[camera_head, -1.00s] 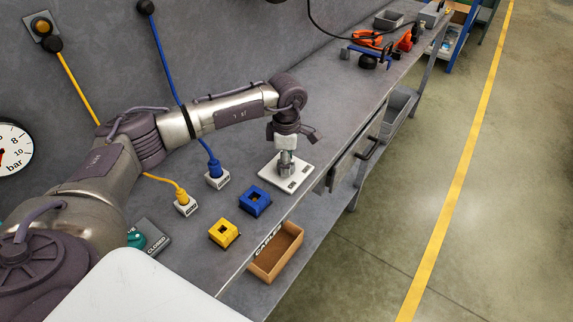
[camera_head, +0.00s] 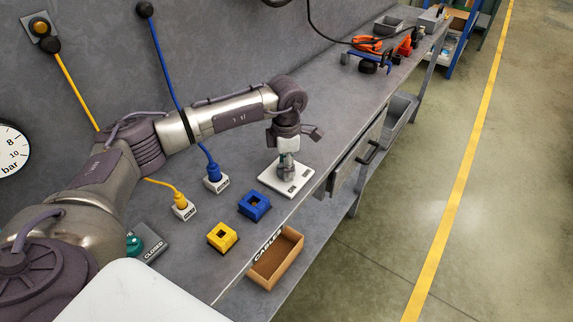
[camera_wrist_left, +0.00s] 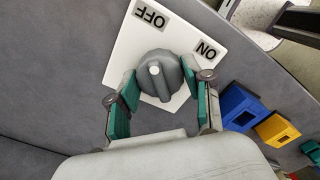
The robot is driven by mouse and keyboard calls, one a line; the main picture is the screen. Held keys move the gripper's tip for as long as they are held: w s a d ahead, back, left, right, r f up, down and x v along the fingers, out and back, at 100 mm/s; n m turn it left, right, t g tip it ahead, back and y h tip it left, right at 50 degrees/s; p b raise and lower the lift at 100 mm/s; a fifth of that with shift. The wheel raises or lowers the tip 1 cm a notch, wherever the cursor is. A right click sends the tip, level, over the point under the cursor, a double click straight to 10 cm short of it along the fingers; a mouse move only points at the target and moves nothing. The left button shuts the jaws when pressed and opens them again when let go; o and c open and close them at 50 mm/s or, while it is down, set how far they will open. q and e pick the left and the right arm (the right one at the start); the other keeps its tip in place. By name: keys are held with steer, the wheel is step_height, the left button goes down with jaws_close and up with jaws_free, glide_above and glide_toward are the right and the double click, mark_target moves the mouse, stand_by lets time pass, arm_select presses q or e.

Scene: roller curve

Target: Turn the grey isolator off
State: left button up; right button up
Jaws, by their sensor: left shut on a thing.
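The grey isolator is a round grey knob (camera_wrist_left: 158,76) on a white plate (camera_wrist_left: 124,62) with an OFF label (camera_wrist_left: 151,15) and an ON label (camera_wrist_left: 207,50). The plate (camera_head: 270,182) lies on the bench in the head view. My left gripper (camera_head: 286,172) points down over the plate. In the wrist view the left gripper (camera_wrist_left: 160,88) has its green-padded fingers on both sides of the knob, shut on it. A pale mark shows on the knob; which label it points to I cannot tell. My right gripper is not in view.
Blue (camera_head: 254,205) and yellow (camera_head: 222,237) square sockets sit nearby on the bench. Blue (camera_head: 215,184) and yellow (camera_head: 183,210) plugged cables stand left. A brown open box (camera_head: 277,264) labelled CABLES hangs at the bench's front edge. A teal valve knob (camera_head: 133,244) is beside my arm.

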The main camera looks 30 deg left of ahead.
arm_select(q)
steer(key=o, duration=1.2)
steer(key=shift+c, duration=0.2)
step_height(320, 180, up, 12)
